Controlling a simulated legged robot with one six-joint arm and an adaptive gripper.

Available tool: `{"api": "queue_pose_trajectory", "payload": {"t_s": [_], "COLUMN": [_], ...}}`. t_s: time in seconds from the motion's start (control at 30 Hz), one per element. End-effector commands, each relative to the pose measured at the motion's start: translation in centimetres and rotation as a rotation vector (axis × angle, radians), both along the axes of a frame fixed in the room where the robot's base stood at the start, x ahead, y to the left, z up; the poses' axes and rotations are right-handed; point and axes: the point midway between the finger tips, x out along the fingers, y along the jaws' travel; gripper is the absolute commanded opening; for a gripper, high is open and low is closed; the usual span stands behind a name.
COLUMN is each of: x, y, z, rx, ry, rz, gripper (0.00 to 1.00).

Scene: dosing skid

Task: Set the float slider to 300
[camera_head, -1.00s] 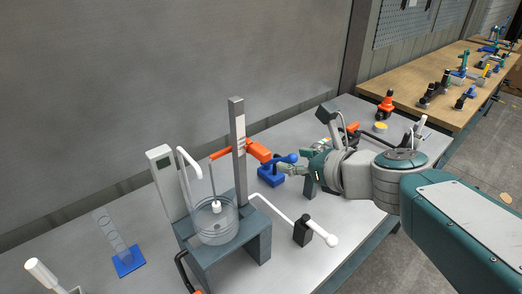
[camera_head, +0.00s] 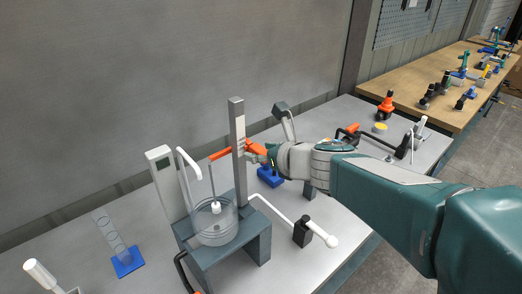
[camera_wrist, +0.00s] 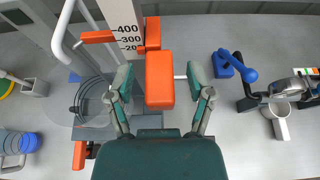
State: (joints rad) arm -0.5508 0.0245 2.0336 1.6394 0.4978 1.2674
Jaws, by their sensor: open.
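The orange float slider runs across a grey upright post (camera_head: 238,140), with a block-shaped handle (camera_wrist: 159,80) on its right side. In the wrist view the scale plate (camera_wrist: 126,30) shows 400, 300 and a partly covered 20-something mark. The slider's orange edge lies near the lower marks; its exact reading cannot be told. My gripper (camera_wrist: 162,82) is open, with one green finger on each side of the handle and gaps visible on both sides. In the head view my gripper is partly hidden by my arm. A clear vessel (camera_head: 214,222) stands below the slider.
A blue-handled valve (camera_wrist: 238,68) is right of the handle. A white lever on a black block (camera_head: 303,232) stands in front. A white bent pipe (camera_head: 188,168) rises left of the post. The grey table (camera_head: 140,215) has some bare surface at left.

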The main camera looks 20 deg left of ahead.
Motion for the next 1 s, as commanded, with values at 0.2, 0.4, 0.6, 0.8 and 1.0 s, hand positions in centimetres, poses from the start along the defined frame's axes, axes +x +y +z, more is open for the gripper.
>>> {"api": "queue_pose_trajectory", "payload": {"t_s": [0.2,0.4,0.6,0.8,1.0], "x": [0.0,0.0,0.0,0.0,0.0], "y": [0.0,0.0,0.1,0.1,0.1], "z": [0.0,0.0,0.9,1.3,1.2], "rx": [0.000,0.000,0.000,0.000,0.000], "ry": [-0.001,-0.001,-0.004,-0.002,-0.001], "rz": [0.000,0.000,0.000,0.000,0.000], "gripper": [0.24,0.00,0.00,0.00,0.69]}}
